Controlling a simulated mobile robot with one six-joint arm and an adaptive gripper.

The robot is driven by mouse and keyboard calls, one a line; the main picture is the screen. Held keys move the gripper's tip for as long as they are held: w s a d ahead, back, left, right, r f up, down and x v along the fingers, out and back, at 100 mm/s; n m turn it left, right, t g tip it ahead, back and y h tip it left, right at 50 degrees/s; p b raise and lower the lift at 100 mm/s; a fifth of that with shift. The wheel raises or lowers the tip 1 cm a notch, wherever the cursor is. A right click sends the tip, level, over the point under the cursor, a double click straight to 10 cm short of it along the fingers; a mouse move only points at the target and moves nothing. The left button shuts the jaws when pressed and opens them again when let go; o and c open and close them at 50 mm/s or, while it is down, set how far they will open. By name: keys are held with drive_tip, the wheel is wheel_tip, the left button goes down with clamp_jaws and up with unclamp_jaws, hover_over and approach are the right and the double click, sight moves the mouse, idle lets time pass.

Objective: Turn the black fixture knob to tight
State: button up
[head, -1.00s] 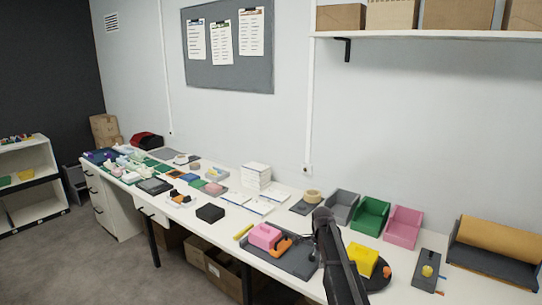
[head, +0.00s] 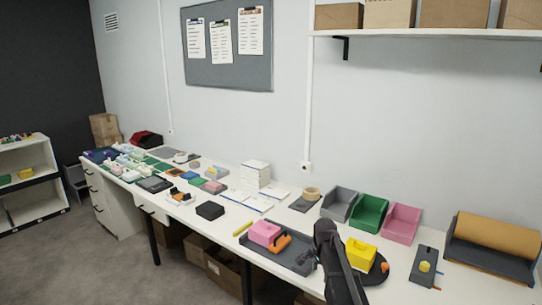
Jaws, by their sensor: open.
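A dark grey fixture plate (head: 424,278) lies flat on the right part of the white bench in the head view. No black knob can be made out, and the knob's setting is too small to read. My dark arm rises from the bottom edge, left of the fixture and apart from it. My gripper's fingers cannot be made out.
Left of the fixture, a yellow block (head: 360,253) stands on a black round plate (head: 381,272). A dark tray (head: 295,260) holds pink and orange things. Grey, green (head: 367,214) and pink bins (head: 401,224) stand behind. A brown roll (head: 492,240) lies in a dark holder at right.

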drive_tip(key=s+f+n+b, duration=0.1)
drive_tip(key=s+f+n, duration=0.1)
drive_tip(key=s+n, duration=1)
drive_tip(key=shift+s+b, duration=0.4)
drive_tip(key=shift+s, duration=4.65)
